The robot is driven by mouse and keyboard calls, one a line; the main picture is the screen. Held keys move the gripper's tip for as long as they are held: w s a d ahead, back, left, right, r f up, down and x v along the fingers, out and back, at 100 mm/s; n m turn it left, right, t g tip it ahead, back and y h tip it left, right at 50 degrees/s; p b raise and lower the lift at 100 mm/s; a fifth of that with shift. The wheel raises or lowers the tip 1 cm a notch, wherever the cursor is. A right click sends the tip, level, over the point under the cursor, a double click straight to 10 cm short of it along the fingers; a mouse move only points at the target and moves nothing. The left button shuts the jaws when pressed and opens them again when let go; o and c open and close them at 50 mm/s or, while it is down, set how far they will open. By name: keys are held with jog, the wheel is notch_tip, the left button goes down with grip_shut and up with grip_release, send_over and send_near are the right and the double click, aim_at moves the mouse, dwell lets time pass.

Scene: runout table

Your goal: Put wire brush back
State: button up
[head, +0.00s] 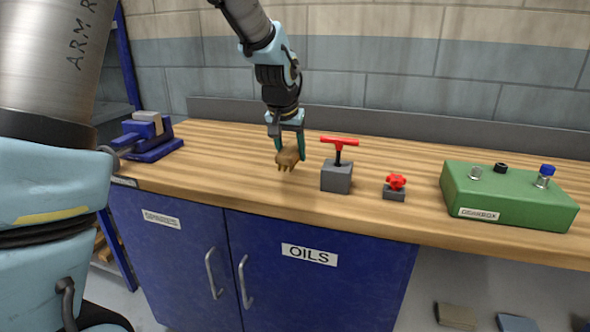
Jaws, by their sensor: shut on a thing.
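My gripper (289,146) points down over the wooden bench top, left of the red-handled valve. It is shut on a small brown thing (288,159) with finger-like lobes hanging below. This looks more like a work glove than a wire brush. It is low over the bench; I cannot tell whether it touches the wood. I cannot make out a wire brush anywhere in the head view.
The workbench (230,165) holds a blue vise (150,137), a grey block with a red T-handle (337,176), a small red knob (396,184) and a green gearbox (508,196). Blue cabinet doors (310,290) are shut. Blocks (457,316) lie on the floor.

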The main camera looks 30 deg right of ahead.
aim_at(291, 179)
jog(key=shift+f+p, duration=0.3)
jog(key=shift+f, duration=2)
jog(key=shift+f, duration=0.15)
jog(key=o, duration=1.3)
